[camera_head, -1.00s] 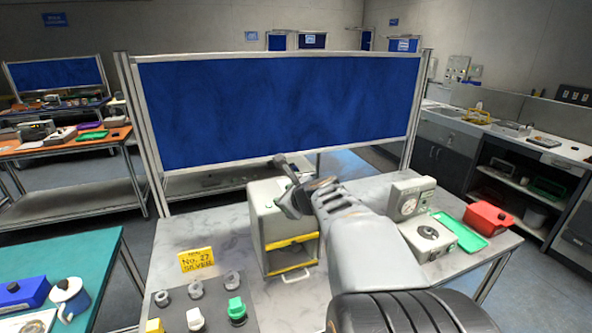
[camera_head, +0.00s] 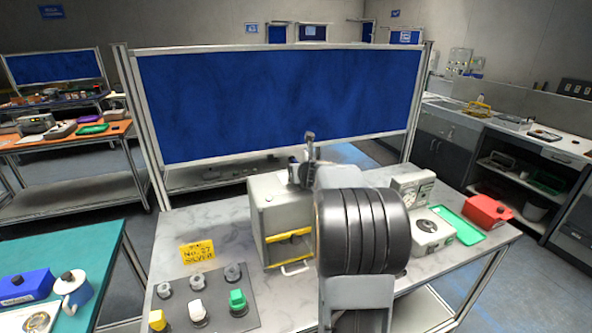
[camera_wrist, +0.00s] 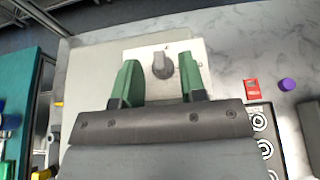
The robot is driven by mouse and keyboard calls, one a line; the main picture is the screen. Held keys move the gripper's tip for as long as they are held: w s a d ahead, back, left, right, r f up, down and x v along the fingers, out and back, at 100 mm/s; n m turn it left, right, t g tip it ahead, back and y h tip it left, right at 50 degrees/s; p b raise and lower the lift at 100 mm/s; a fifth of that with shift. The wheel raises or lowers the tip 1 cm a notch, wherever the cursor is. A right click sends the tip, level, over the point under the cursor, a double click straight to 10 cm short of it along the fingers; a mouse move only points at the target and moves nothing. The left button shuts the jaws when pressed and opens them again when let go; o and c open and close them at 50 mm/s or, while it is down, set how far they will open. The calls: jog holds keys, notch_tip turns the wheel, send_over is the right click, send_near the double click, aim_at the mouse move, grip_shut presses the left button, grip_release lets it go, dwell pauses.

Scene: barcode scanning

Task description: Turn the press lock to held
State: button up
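The press (camera_head: 285,222) is a beige box with yellow edging and a pale front handle, near the middle of the grey table. In the wrist view, the lock is a grey knob (camera_wrist: 162,66) on a light square plate (camera_wrist: 143,55) fixed to a beige top surface (camera_wrist: 90,68). My gripper (camera_wrist: 160,64) is open, with its two green fingers on either side of the knob. Gaps show between the fingers and the knob. In the head view my gripper (camera_head: 308,160) is above the press, and my arm hides part of the press. The lock's setting cannot be read.
A panel (camera_head: 232,312) with several knobs and a yellow sign (camera_head: 197,253) are left of the press. Right of it stand a grey dial device (camera_head: 432,232), a green tray (camera_head: 458,226) and a red box (camera_head: 488,212). A blue partition (camera_head: 270,105) rises behind the table.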

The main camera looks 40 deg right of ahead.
jog(key=shift+x, duration=1.05)
jog(key=c, duration=0.6)
